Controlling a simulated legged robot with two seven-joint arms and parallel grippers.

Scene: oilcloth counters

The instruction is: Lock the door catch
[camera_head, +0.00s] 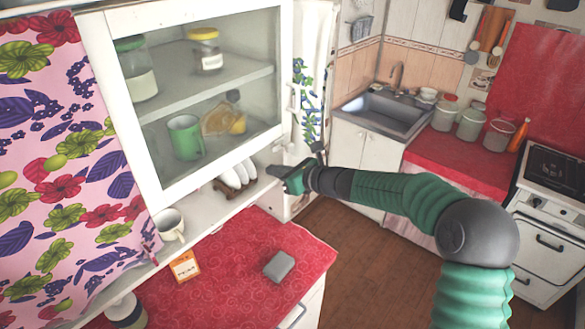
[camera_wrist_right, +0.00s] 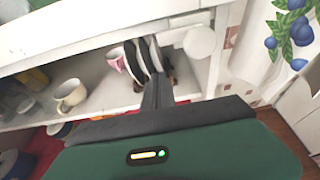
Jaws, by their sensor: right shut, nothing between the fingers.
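The white glass-fronted cabinet door (camera_head: 178,196) is at upper left in the head view and looks closed. Small pale fittings show along its right edge (camera_head: 292,98); I cannot tell which one is the catch. In the right wrist view a round white knob-like piece (camera_wrist_right: 199,42) sits on the white frame, to the right of and beyond the fingers; it may be the catch. My right gripper (camera_head: 272,172) is shut and empty, just below the door's lower right corner, in front of the open shelf. Its fingers (camera_wrist_right: 158,92) also show in the wrist view. My left gripper is out of view.
White plates (camera_head: 238,174) in a rack and a cream mug (camera_head: 169,224) stand on the open shelf below the door. A grey sponge-like block (camera_head: 279,266) and an orange box (camera_head: 185,266) are on the red counter (camera_head: 240,295). A sink (camera_head: 385,110) and stove (camera_head: 550,180) are at right.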

